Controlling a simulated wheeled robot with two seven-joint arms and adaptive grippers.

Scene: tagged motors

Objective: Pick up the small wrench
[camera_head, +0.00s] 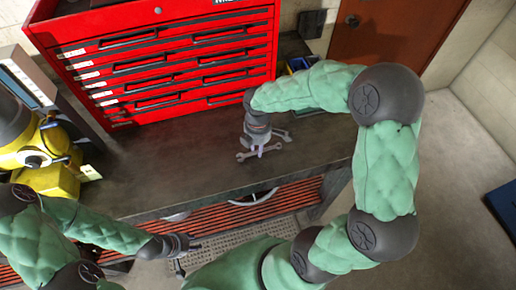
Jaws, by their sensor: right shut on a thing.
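The small wrench (246,156), grey metal, shows at the worktop with its open ends to either side of my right gripper. My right gripper (262,148) reaches down from above and is shut on the wrench; its fingertips partly hide the wrench's middle. I cannot tell whether the wrench touches the worktop. Another grey metal piece (282,134), perhaps a second wrench, shows just behind and to the right. My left gripper (187,256) is low in front of the bench, away from the wrench, and looks open and empty.
The dark worktop (170,172) has free room left of my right gripper. A red tool chest (160,70) stands behind. A yellow motor (45,155) is at the left. Bins (298,64) are at the back right. A red slatted shelf (225,205) lies under the worktop.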

